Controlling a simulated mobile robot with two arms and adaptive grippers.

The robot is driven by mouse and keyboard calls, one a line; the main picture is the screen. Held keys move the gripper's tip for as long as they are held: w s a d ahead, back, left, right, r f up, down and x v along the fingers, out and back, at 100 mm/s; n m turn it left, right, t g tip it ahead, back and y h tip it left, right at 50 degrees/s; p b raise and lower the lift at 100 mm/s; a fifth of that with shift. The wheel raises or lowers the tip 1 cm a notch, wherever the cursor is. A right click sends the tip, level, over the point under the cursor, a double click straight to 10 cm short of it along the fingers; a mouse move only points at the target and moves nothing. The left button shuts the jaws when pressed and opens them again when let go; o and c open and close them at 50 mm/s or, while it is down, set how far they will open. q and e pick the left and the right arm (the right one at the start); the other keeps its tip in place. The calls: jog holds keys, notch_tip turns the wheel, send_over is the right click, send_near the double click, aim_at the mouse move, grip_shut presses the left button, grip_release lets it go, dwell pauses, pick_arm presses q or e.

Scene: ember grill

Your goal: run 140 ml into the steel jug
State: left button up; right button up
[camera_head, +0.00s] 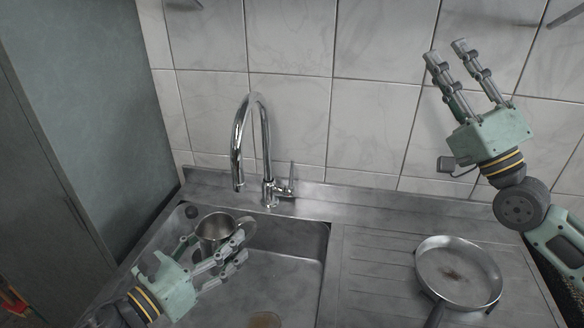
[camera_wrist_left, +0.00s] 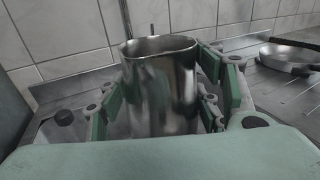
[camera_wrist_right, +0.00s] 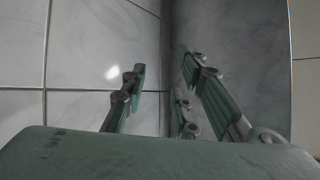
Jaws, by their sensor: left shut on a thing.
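The steel jug (camera_head: 209,229) is upright in the sink area, with its open rim facing up. My left gripper (camera_head: 238,250) is shut on it from the front, and the left wrist view shows the jug (camera_wrist_left: 160,88) between the fingers. The chrome tap (camera_head: 264,140) stands behind the sink. Its spout end hangs above and slightly right of the jug in the head view. Its lever (camera_head: 291,180) stands upright on the right side. No water stream shows. The jug's inside level cannot be made out. My right gripper (camera_head: 476,68) is raised at the right, open and empty.
The sink basin (camera_head: 290,240) has a drain near its front. A frying pan (camera_head: 458,272) lies on the drainboard (camera_head: 365,255) at the right, below my right arm. A tall grey-green cabinet (camera_head: 80,100) bounds the left. The tiled wall (camera_head: 375,80) is behind.

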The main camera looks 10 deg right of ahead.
jog(key=w+a+f+g, duration=0.2)
jog(key=a+f+g, duration=0.25)
jog(key=f, duration=0.55)
jog(key=n+g+h, duration=0.2)
jog(key=n+g, duration=0.7)
jog(key=n, duration=0.6)
send_over(292, 187)
jog(key=shift+t, duration=0.25)
jog(key=f, duration=2)
jog(key=shift+w+f, duration=0.1)
jog(key=shift+w, duration=0.1)
grip_shut()
jog(key=shift+y, duration=0.3)
